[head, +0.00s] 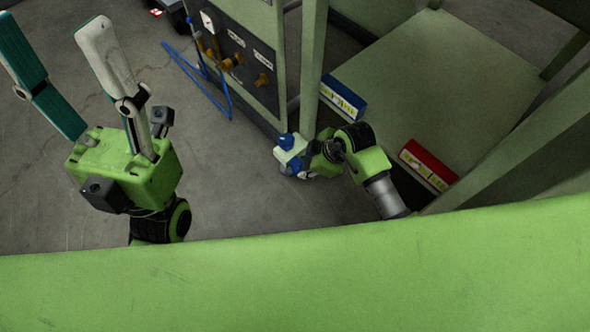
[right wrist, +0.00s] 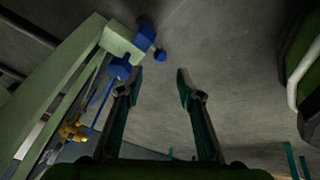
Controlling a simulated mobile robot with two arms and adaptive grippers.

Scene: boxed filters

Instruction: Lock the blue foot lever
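At the lower end of a pale green frame post is a fitting with blue parts. The blue foot lever (head: 286,141) seems to be one of them, but I cannot tell it surely from the rest. The blue parts also show in the right wrist view (right wrist: 146,38), at upper left. My right gripper (head: 306,164) is right beside this fitting. In the right wrist view its fingers (right wrist: 158,82) are apart with only floor between them. The left finger's tip overlaps the blue parts in the picture; contact cannot be told. My left gripper (head: 50,30) is open and empty, far left.
A panel (head: 238,62) with brass-coloured valves and a blue hose (head: 195,72) stands behind. A blue-edged box (head: 343,97) and a red-edged box (head: 428,165) lie by the pale green shelf (head: 430,80). Green framework crosses the right side. Grey floor (head: 235,185) is clear between my grippers.

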